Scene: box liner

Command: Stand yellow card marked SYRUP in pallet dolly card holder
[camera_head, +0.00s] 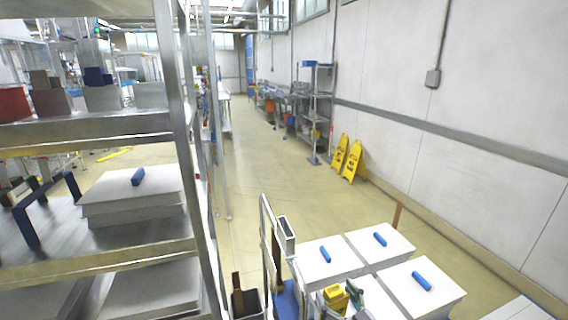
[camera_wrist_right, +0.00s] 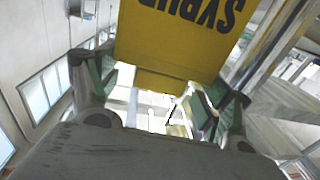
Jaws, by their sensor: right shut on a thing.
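The yellow card (camera_wrist_right: 178,38) is held in my right gripper (camera_wrist_right: 158,92); its dark SYRUP lettering reads upside down in the wrist view. In the head view the card (camera_head: 334,295) shows small at the bottom, beside the green-padded fingers of my right gripper (camera_head: 350,294). The pallet dolly is at the lower middle, its blue deck (camera_head: 287,299) partly hidden by white stacks. A small grey open-topped pocket (camera_head: 287,236), which looks like the card holder, is on the dolly's upright frame, above and left of the card and apart from it. My left gripper is not in view.
White stacks (camera_head: 329,262) with blue blocks on top stand right of the dolly frame. A metal shelf rack (camera_head: 95,127) with boxes fills the left side. Yellow floor signs (camera_head: 353,160) stand by the right wall. The aisle floor (camera_head: 262,150) beyond the dolly is clear.

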